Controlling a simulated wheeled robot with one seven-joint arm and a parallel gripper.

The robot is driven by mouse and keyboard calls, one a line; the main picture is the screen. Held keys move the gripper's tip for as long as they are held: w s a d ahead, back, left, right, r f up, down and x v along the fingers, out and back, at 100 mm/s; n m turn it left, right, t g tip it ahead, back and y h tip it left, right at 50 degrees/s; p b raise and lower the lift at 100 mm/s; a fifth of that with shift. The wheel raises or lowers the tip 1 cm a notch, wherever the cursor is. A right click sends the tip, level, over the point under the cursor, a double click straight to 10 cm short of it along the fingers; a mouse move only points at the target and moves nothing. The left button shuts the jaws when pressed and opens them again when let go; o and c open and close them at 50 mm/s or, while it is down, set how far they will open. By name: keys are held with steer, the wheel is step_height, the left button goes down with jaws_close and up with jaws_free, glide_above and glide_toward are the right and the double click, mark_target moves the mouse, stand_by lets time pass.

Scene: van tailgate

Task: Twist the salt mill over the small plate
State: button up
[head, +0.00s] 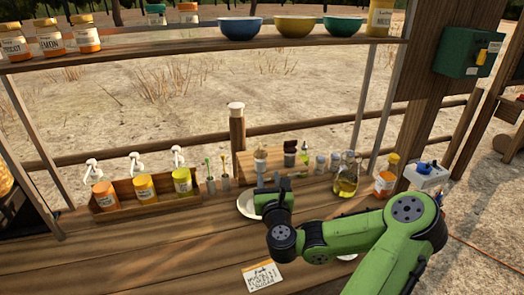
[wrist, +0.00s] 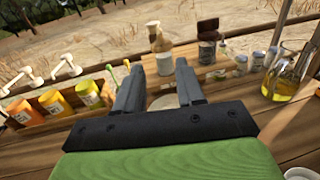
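A small pale plate (head: 244,207) lies on the wooden counter, partly hidden under my gripper (head: 269,180). Its pale surface also shows between the fingers in the wrist view (wrist: 165,103). My gripper is open, with its two dark fingers (wrist: 160,72) spread apart and nothing held between them. A pale-bodied mill or bottle with a light top (wrist: 162,52) stands just beyond the fingertips, roughly centred on the gap. It looks like the salt mill and also shows in the head view (head: 260,161). A dark mill or jar (wrist: 208,42) stands to its right. I cannot read their labels.
An oil bottle (head: 346,176) and an orange-labelled jar (head: 386,178) stand to the right. A wooden box of sauce pump bottles (head: 136,207) is at the left. A paper card (head: 263,276) lies in front. A shelf with bowls and jars (head: 190,39) runs above. The counter's front left is clear.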

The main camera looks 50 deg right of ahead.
mark_target(261, 150)
steer(key=p+x, duration=0.4)
steer(key=x, duration=1.1)
steer(key=shift+w+d+f, duration=0.1)
steer(key=shift+w+d, duration=0.05)
steer(key=shift+w, duration=0.25)
steer(key=shift+c, duration=0.3)
jaws_close()
